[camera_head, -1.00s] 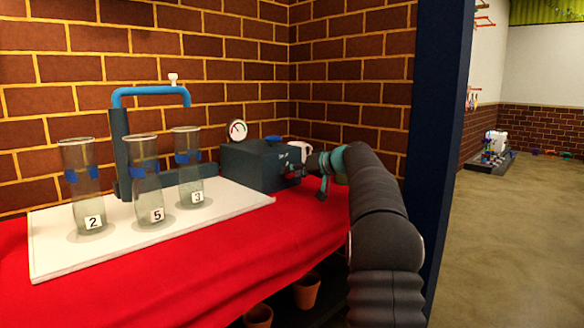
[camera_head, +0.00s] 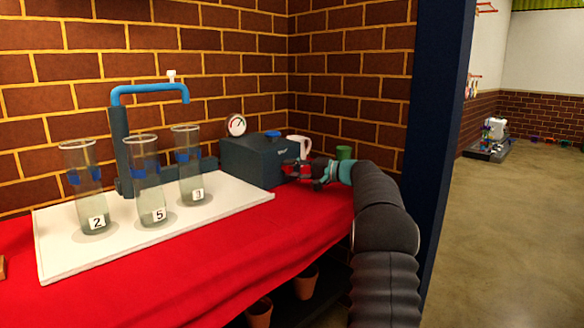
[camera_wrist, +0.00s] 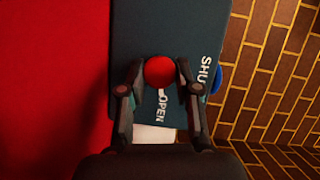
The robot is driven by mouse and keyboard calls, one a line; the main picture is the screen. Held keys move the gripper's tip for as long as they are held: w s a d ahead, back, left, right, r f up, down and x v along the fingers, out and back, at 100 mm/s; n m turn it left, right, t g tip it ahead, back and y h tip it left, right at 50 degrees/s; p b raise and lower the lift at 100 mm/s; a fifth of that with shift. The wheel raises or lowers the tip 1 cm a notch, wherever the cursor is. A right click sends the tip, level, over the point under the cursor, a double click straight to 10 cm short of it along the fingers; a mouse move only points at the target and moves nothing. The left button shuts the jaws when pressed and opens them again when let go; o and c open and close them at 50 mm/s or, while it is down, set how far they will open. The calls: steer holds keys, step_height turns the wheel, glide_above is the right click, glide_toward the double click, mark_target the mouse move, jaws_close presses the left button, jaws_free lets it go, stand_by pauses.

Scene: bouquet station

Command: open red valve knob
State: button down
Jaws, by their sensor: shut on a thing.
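The red valve knob (camera_wrist: 159,71) is round and sits on the face of a dark blue-grey box (camera_wrist: 140,35) in the wrist view. White words OPEN and SHUT are printed on the box beside it. My gripper (camera_wrist: 158,80) has one finger on each side of the knob and is shut on it. In the head view my gripper (camera_head: 312,172) is at the right end of the box (camera_head: 250,160), and the knob is mostly hidden by it.
A pressure gauge (camera_head: 236,125) and a blue cap (camera_head: 273,134) are on the box. Glass vases (camera_head: 147,185) stand on a white board (camera_head: 235,196) at left. Red cloth (camera_head: 230,245) covers the table.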

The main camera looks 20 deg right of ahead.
steer(key=shift+m+t, duration=0.3)
steer(key=shift+m, duration=0.7)
steer(key=c, duration=0.8)
jaws_free()
steer(key=v, duration=1.2)
steer(key=shift+w+d+f, duration=0.1)
steer(key=shift+d+f, duration=0.05)
steer(key=shift+f, duration=0.1)
